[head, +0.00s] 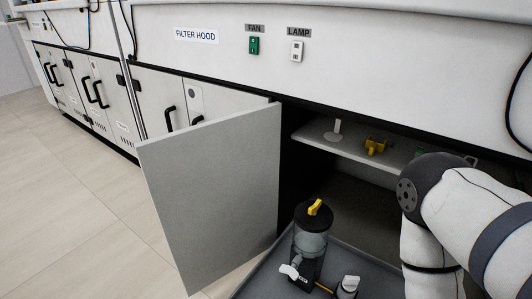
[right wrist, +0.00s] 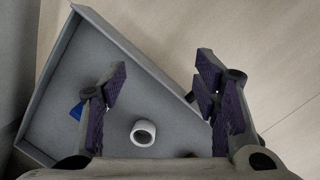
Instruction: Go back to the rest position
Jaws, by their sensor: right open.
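My right arm (head: 430,205) comes in from the right of the head view, in front of the open cabinet, and hides part of its right side. Its gripper (right wrist: 162,75) shows in the right wrist view with its purple-padded fingers wide apart and nothing between them. Beyond the fingers is a grey tray (right wrist: 95,55) with a raised rim. A small white round piece (right wrist: 143,132) is on the tray, and a blue piece (right wrist: 77,111) is partly hidden by the left finger. My left gripper is in neither view.
A grey cabinet door (head: 215,200) stands open. The cabinet shelf (head: 345,150) holds a yellow part (head: 375,146) and a white stand (head: 334,131). A clear vessel with a black lid (head: 312,235) stands on a grey tray (head: 262,280). Floor (head: 65,195) at left is clear.

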